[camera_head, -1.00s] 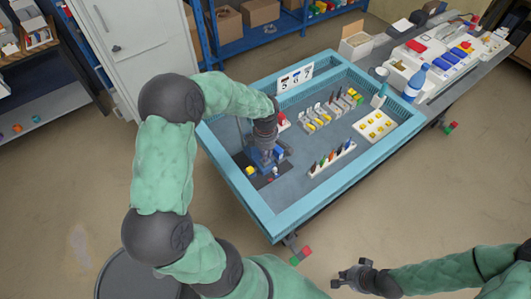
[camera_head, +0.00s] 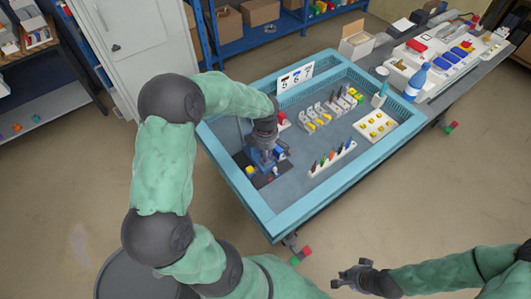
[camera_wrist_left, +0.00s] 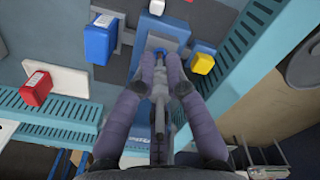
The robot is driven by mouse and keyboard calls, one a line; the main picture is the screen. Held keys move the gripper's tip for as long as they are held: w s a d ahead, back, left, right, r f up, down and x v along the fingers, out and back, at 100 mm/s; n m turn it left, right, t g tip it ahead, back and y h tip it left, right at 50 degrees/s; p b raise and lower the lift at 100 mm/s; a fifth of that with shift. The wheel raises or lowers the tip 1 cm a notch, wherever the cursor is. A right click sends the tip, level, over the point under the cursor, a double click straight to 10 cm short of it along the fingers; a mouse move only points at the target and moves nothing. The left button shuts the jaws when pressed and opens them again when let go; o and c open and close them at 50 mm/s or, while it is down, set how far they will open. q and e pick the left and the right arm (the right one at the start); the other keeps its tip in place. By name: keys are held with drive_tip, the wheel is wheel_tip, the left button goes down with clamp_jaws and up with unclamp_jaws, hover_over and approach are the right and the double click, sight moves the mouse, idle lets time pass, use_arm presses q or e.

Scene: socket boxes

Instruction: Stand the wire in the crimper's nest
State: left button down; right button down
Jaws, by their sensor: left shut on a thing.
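My left gripper (camera_head: 263,143) points down over the blue crimper (camera_head: 260,160) at the left end of the blue-rimmed tray. In the left wrist view, its fingers (camera_wrist_left: 161,64) are closed on a thin grey piece, the wire (camera_wrist_left: 159,88), over the crimper's blue body (camera_wrist_left: 164,28). A small blue ring shows near the fingertips. The nest is mostly hidden behind the fingers, and I cannot tell whether the wire touches it. My right gripper (camera_head: 352,278) is open and empty outside the tray, low in the head view.
A blue box (camera_wrist_left: 100,41), red box (camera_wrist_left: 36,88) and yellow block (camera_wrist_left: 202,63) stand near the crimper. The tray also holds a rack of coloured tools (camera_head: 332,158) and a white board with yellow pieces (camera_head: 375,125). Its rim (camera_head: 330,189) surrounds them.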

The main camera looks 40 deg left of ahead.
use_arm(q)
drive_tip(key=shift+f+b, duration=0.8)
drive_tip(key=shift+f, duration=0.15)
idle(0.4)
drive_tip(key=c, duration=0.8)
unclamp_jaws()
drive_tip(key=shift+r+p, duration=2.2)
drive_tip(key=shift+r, duration=1.6)
